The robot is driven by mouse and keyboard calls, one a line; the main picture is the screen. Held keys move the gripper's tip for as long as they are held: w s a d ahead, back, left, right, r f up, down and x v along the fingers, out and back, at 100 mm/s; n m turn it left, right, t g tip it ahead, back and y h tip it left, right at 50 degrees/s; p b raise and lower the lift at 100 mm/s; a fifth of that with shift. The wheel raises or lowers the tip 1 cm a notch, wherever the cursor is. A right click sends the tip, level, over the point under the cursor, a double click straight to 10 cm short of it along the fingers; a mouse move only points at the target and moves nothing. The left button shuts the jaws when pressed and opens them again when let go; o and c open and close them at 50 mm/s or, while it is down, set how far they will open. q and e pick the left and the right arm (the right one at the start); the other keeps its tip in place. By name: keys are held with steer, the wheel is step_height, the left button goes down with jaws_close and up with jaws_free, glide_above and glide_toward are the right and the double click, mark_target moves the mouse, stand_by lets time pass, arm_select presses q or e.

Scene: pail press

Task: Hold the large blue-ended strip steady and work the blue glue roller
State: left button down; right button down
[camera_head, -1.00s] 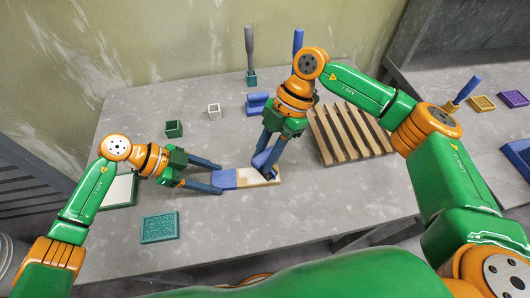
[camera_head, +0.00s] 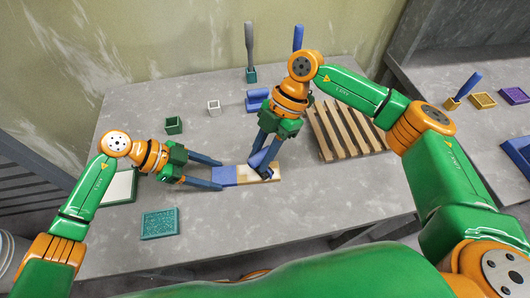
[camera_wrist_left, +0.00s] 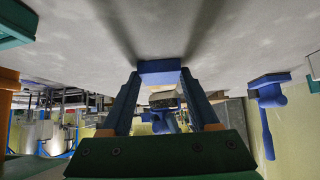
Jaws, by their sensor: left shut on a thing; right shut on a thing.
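The strip (camera_head: 243,173) lies flat on the grey table in the head view, with a blue left end and a pale wooden body. My left gripper (camera_head: 221,175) is shut on its blue end, which also shows between the fingers in the left wrist view (camera_wrist_left: 160,72). My right gripper (camera_head: 262,168) is shut on the blue glue roller (camera_head: 258,158), held low over the strip's middle. The right fingers partly hide the roller, and I cannot tell whether it touches the strip.
A slatted wooden rack (camera_head: 345,132) stands right of the right gripper. A blue stand (camera_head: 257,99), a green holder (camera_head: 251,75) with a grey-handled tool, a small green box (camera_head: 174,125) and a white box (camera_head: 214,107) are behind. A teal tray (camera_head: 159,223) lies front left.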

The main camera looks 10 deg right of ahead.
steer(key=shift+w+a, duration=0.1)
steer(key=shift+a, duration=1.15)
steer(key=shift+d, duration=0.1)
steer(key=shift+d+f, duration=0.15)
steer(key=shift+d, duration=1.45)
steer(key=shift+s, duration=0.2)
steer(key=shift+a, duration=0.9)
steer(key=shift+w+a, duration=0.15)
steer(key=shift+a, duration=0.6)
